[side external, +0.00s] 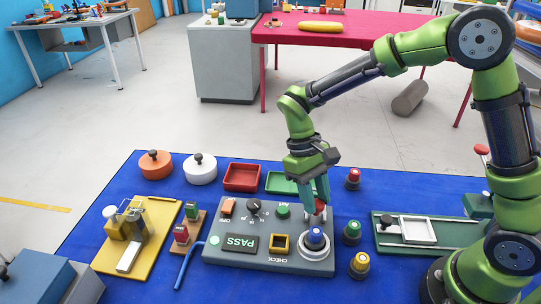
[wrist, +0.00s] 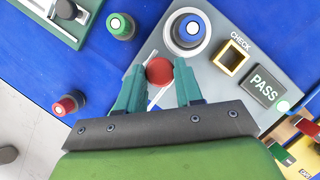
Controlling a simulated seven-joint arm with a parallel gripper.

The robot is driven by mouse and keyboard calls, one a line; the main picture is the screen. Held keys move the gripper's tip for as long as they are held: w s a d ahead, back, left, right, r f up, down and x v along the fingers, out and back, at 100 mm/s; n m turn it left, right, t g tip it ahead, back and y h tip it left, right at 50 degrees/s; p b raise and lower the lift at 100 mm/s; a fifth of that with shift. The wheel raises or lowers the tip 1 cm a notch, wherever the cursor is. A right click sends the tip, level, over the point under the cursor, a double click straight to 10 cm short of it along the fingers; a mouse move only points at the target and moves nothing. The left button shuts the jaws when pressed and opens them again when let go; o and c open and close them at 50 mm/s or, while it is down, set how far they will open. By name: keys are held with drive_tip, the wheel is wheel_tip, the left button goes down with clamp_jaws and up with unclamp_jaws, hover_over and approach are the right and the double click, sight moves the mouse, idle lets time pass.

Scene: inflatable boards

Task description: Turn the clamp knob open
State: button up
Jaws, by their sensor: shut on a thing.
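My gripper (side external: 319,203) is at the right end of the grey panel (side external: 215,252), pointing down. Its green fingers stand on either side of a red round knob (wrist: 159,71), shut on it. No label shows which knob is the clamp knob.
The panel also has a black dial (side external: 253,206), a PASS display (side external: 240,242), a yellow-framed square (side external: 280,244) and a blue button (side external: 315,238) close to my gripper. Red (side external: 353,178), green (side external: 352,232) and yellow (side external: 359,264) buttons stand to the right. A green board (side external: 440,239) lies beyond.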

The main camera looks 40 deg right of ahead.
drive_tip(key=o, duration=1)
drive_tip(key=v, duration=1.7)
drive_tip(key=s+d+m+t, duration=0.1)
drive_tip(key=s+d+t, duration=0.1)
drive_tip(key=s+t, duration=0.2)
drive_tip(key=s+d+m+t+y, duration=0.1)
drive_tip(key=s+d+t, duration=0.2)
drive_tip(key=s, duration=0.3)
drive_tip(key=s+d+m+t+y, duration=0.1)
drive_tip(key=s+d+m+t, duration=0.1)
drive_tip(key=s+t, duration=0.2)
drive_tip(key=shift+s+d+t, duration=0.15)
drive_tip(key=shift+s+t, duration=0.05)
drive_tip(key=shift+s, duration=0.3)
drive_tip(key=shift+s+d+t, duration=0.2)
drive_tip(key=shift+s, duration=0.25)
